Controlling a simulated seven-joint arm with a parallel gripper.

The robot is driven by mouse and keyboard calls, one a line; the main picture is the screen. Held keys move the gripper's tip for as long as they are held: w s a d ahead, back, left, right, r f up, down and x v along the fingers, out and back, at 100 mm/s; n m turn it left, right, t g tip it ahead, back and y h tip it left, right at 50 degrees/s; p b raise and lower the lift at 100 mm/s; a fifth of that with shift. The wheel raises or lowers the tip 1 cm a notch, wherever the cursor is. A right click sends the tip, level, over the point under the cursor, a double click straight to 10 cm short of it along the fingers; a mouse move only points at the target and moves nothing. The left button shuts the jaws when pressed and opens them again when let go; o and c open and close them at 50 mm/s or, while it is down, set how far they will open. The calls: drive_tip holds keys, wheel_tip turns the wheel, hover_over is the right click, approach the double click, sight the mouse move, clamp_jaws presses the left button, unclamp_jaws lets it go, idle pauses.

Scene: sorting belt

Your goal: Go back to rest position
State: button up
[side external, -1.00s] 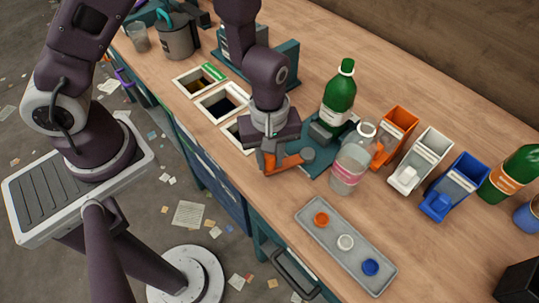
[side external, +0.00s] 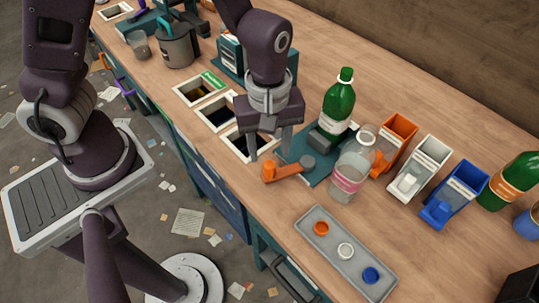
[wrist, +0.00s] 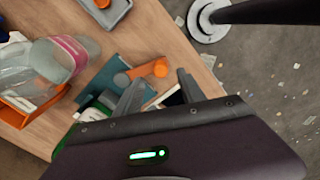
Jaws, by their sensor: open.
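My gripper (side external: 269,148) is open and empty, fingers pointing down above the bench beside the square bin openings. In the wrist view its two fingers (wrist: 160,95) stand apart with nothing between them. An orange-handled lever (side external: 287,170) on a teal plate (side external: 316,172) lies just below and in front of the fingers; it also shows in the wrist view (wrist: 139,73). I cannot tell from the pictures whether a fingertip touches the lever.
A green bottle (side external: 337,108) stands on the teal fixture, and a clear bottle (side external: 350,172) stands beside it. Orange (side external: 398,134), white (side external: 430,157) and blue (side external: 462,182) bins stand to the right. A grey tray (side external: 318,250) with three caps lies in front. Bin openings (side external: 218,113) line the left edge.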

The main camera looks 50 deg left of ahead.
drive_tip(key=shift+r, duration=0.15)
wheel_tip(320, 180, up, 12)
drive_tip(key=s+a+m+t+h, duration=0.2)
drive_tip(key=a+m, duration=0.1)
drive_tip(key=m, duration=0.2)
drive_tip(key=s+a+r+m+t+y, duration=0.2)
drive_tip(key=s+a+r+m+t, duration=0.1)
drive_tip(key=s+a+r+m, duration=0.4)
drive_tip(key=s+a+r, duration=0.1)
drive_tip(key=s, duration=0.1)
drive_tip(key=shift+s+a+r+t, duration=0.2)
drive_tip(key=shift+s+t, duration=0.1)
drive_tip(key=shift+s, duration=0.1)
